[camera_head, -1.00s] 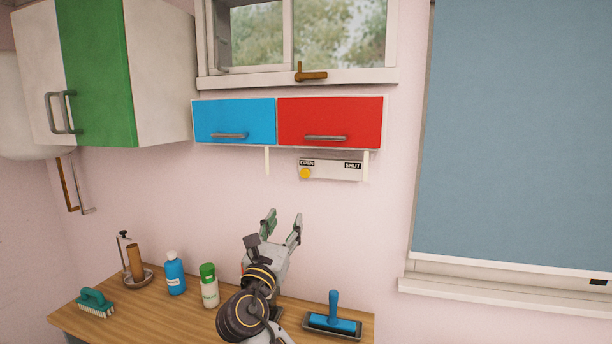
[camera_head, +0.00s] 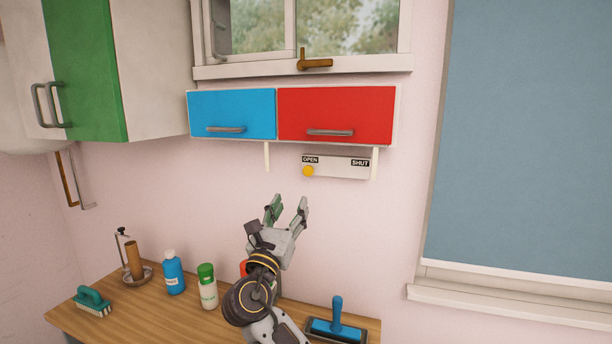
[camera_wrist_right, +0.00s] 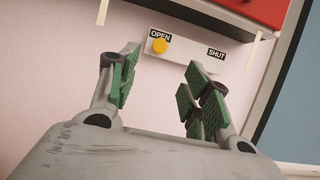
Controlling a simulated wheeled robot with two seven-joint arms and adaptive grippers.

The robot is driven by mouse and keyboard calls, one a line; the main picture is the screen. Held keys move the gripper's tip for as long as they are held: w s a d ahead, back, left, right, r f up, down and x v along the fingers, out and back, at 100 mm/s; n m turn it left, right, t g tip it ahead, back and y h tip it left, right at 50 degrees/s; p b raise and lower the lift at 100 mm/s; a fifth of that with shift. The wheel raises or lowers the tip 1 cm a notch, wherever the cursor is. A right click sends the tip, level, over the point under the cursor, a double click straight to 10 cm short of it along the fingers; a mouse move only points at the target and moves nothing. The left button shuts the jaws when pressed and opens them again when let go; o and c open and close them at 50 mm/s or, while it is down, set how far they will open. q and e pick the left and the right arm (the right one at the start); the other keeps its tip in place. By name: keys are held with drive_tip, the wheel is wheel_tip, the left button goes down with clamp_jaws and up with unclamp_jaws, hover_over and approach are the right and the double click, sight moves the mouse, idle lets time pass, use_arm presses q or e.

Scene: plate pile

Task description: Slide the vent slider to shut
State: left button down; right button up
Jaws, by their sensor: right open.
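The vent slider is a white panel (camera_head: 340,170) on the wall under the red cabinet, with an OPEN label at its left end and a SHUT label at its right end. Its yellow knob (camera_head: 308,171) sits at the left, below OPEN. In the right wrist view the knob (camera_wrist_right: 159,46) shows ahead, above the gap between the fingers and nearer the left one. My right gripper (camera_head: 289,204) is open and empty, below and left of the knob, not touching it. Its green-padded fingers also show in the right wrist view (camera_wrist_right: 160,85). My left gripper is not in view.
Blue (camera_head: 232,113) and red (camera_head: 335,115) cabinet doors hang above the slider, with white strips hanging on either side of it. The wall around the panel is bare.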

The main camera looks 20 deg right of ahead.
sight(307, 171)
drive_tip(key=p+x, duration=0.3)
drive_tip(key=x, duration=0.9)
drive_tip(key=shift+w+d+r, duration=0.1)
drive_tip(key=shift+w+d, duration=0.1)
drive_tip(key=shift+w+d+r, duration=0.2)
drive_tip(key=shift+w+d, duration=0.15)
drive_tip(key=shift+w, duration=0.15)
clamp_jaws()
